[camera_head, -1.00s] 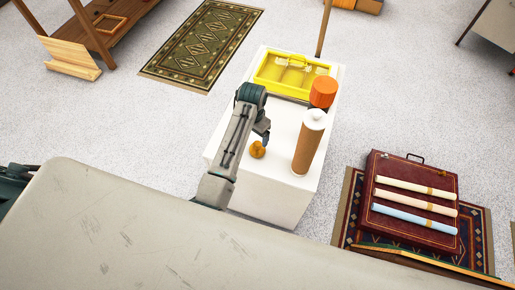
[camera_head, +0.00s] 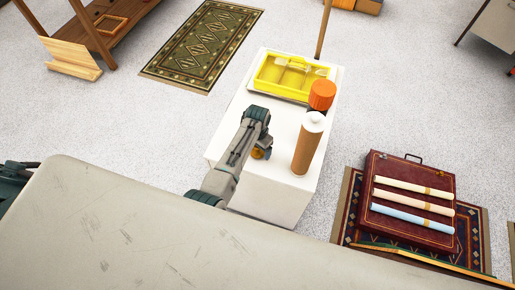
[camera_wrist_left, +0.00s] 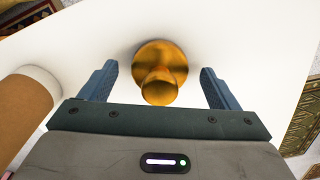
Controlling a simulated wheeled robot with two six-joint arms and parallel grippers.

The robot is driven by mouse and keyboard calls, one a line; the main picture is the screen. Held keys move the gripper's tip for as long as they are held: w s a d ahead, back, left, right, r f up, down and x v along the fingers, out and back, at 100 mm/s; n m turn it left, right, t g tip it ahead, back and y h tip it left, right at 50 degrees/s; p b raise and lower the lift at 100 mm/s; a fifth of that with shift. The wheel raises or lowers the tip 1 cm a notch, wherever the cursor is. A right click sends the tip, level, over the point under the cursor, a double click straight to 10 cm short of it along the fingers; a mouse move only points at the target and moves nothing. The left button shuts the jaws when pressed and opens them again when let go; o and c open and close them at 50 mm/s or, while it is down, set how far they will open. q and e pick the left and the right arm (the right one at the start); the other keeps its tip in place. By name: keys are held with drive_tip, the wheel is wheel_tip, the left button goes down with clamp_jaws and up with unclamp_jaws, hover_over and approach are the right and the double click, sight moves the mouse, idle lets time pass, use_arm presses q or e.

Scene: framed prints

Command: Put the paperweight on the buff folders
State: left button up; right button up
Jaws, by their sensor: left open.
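The paperweight, a brass knob on a round base (camera_wrist_left: 160,62), stands on the white cabinet top (camera_head: 237,120). In the head view it is mostly hidden by my left gripper (camera_head: 262,152). In the left wrist view my left gripper (camera_wrist_left: 158,72) is open, with one finger on each side of the paperweight and gaps on both sides. The fingers are not closed on it. I cannot make out any buff folders in these views. My right gripper is not in view.
A tall brown tube with a white cap (camera_head: 308,145) stands close right of the gripper. An orange-topped container (camera_head: 321,95) and a yellow tray (camera_head: 266,73) are behind. A dark red case with rolled prints (camera_head: 385,225) lies on the right.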

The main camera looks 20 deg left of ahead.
use_arm(q)
drive_tip(key=shift+f, duration=0.5)
drive_tip(key=c, duration=1.4)
drive_tip(key=shift+r, duration=0.1)
drive_tip(key=shift+c, duration=0.3)
drive_tip(key=shift+r, duration=0.1)
